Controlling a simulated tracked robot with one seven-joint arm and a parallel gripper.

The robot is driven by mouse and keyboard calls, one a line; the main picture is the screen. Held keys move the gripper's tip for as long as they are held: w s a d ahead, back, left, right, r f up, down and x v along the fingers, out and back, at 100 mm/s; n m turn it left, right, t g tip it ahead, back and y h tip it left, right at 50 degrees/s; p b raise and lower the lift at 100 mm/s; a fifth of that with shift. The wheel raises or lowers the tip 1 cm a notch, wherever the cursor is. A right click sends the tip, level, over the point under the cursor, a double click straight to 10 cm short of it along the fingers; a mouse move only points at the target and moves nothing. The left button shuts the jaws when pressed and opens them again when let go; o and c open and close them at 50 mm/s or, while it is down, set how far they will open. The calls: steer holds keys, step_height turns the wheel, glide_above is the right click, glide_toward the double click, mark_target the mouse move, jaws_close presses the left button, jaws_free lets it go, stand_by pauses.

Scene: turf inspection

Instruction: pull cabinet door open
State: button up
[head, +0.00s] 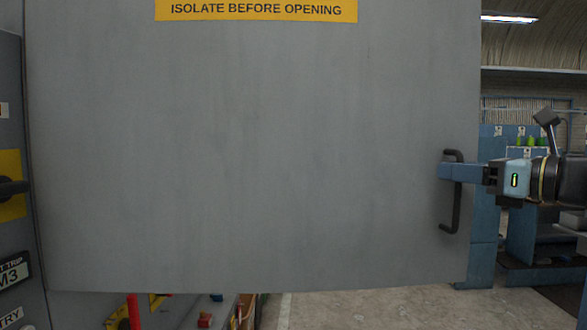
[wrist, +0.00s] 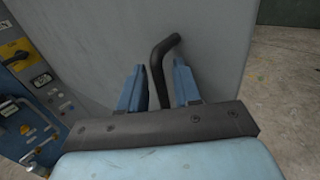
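The grey cabinet door (head: 250,150) fills most of the head view, with a yellow "ISOLATE BEFORE OPENING" label near the top. Floor shows below its lower edge, and the door appears to stand out from the cabinet. Its black bar handle (head: 455,215) is near the right edge. My gripper (head: 447,171) reaches in from the right at the handle's upper part. In the wrist view, the handle (wrist: 157,62) runs between the two blue fingers of my gripper (wrist: 158,88). Narrow gaps show beside the handle, so the fingers look open around it.
A grey panel (head: 12,90) with a yellow-backed switch (head: 10,185) stands left of the door. Red and yellow items show below the door at the lower left. Blue workshop furniture (head: 485,215) stands beyond the door's right edge. Bare floor (head: 350,308) lies below the door.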

steer(key=shift+s, duration=0.1)
steer(key=v, duration=1.3)
steer(key=shift+s, duration=0.25)
steer(key=shift+d+f, duration=0.1)
steer(key=shift+d, duration=0.05)
steer(key=w+a+f+n+g+h, duration=0.3)
steer(key=a+f+n, duration=0.5)
steer(key=n, duration=0.6)
steer(key=w+a+f+n+g+h, duration=0.3)
steer(key=a+f+n+g+h, duration=0.3)
steer(key=f+n, duration=0.6)
steer(key=a+n, duration=0.2)
steer(key=n, duration=0.1)
steer(key=shift+w+a+f+h, duration=0.2)
steer(key=shift+w+a+h, duration=0.1)
steer(key=shift+h, duration=0.1)
